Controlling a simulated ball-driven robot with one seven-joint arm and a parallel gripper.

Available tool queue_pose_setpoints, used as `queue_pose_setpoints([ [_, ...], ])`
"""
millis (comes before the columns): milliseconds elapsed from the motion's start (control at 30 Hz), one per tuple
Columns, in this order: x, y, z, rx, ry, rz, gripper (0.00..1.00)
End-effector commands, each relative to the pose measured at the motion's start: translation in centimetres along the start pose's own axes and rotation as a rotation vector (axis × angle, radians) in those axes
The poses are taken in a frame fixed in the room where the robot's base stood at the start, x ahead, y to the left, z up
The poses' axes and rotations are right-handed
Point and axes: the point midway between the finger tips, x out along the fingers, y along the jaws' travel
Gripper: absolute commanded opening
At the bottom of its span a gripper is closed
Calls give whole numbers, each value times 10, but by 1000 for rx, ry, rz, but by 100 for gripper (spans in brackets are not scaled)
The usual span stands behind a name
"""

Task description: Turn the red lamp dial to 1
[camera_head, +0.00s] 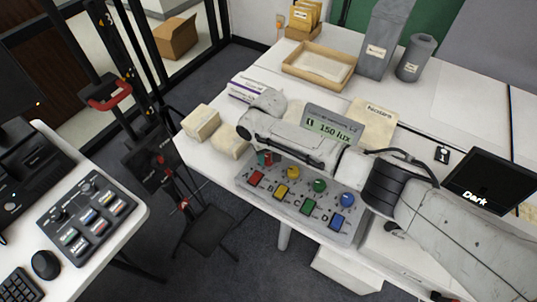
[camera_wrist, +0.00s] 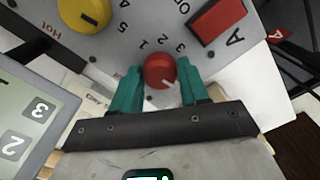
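The red lamp dial (camera_wrist: 158,68) shows in the wrist view on a grey control panel (camera_wrist: 110,50). The fingers are apart, with a small gap visible at the right finger; I cannot tell whether the left one touches. In the head view, my arm hides much of the red dial, at the left end of the panel (camera_head: 300,222).
A yellow dial (camera_wrist: 84,10) and a red button marked A (camera_wrist: 217,20) flank the dial. A display (camera_head: 332,124) reading 150 lux stands behind my arm. Pale blocks (camera_head: 202,122) lie left of the panel. A wooden tray (camera_head: 320,68) sits further back.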

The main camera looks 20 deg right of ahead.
Motion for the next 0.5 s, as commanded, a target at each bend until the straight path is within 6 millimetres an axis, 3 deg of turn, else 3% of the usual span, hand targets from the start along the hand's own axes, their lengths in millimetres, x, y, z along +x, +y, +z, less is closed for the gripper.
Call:
queue_pose_setpoints([
  [367, 0, 0, 0, 0, 0, 0, 8],
  [500, 0, 0, 0, -4, 0, 0, 8],
])
